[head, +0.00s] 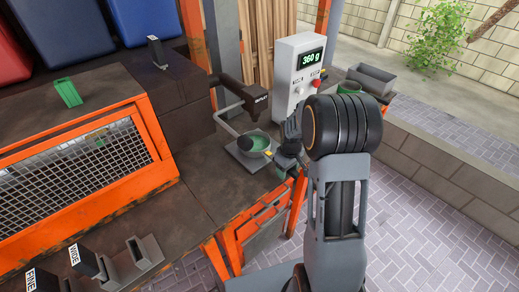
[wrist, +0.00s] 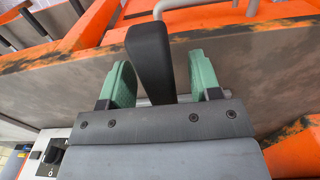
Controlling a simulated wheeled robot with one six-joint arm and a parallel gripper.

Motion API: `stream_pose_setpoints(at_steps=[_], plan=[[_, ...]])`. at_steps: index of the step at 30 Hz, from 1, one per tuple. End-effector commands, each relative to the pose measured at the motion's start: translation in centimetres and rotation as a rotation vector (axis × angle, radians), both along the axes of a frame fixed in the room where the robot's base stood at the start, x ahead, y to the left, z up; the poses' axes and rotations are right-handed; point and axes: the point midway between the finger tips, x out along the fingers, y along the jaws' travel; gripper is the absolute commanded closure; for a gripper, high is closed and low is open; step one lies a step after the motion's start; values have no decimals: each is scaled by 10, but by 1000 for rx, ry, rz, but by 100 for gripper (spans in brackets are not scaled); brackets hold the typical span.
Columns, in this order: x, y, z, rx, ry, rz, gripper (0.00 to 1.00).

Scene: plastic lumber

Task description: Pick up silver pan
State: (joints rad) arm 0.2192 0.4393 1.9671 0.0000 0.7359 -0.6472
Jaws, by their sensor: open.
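The silver pan (head: 242,146) sits on a small grey plate on the dark bench, with green material (head: 255,142) inside it. My gripper (head: 287,150) is just right of the pan, partly hidden by my own arm. In the wrist view my gripper (wrist: 161,80) is open, with its two green fingers apart. A black handle (wrist: 148,50), apparently the pan's, stands between the fingers, with a gap showing at the right finger. The pan's bowl is not clear in the wrist view.
A nozzle machine (head: 240,95) stands behind the pan. A white control box (head: 298,75) reading 360 g is at the back right. An orange mesh guard (head: 85,165) is to the left. The orange-edged bench (head: 205,205) has bare room in front of the pan.

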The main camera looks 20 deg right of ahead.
Motion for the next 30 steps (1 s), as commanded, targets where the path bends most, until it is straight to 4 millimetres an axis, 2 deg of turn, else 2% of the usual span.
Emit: stream_pose_setpoints(at_steps=[2, 20, 30], plan=[[0, 0, 0, 0, 0, 0, 43], [0, 0, 1, 0, -1, 0, 100], [1, 0, 2, -1, -4, 0, 100]])
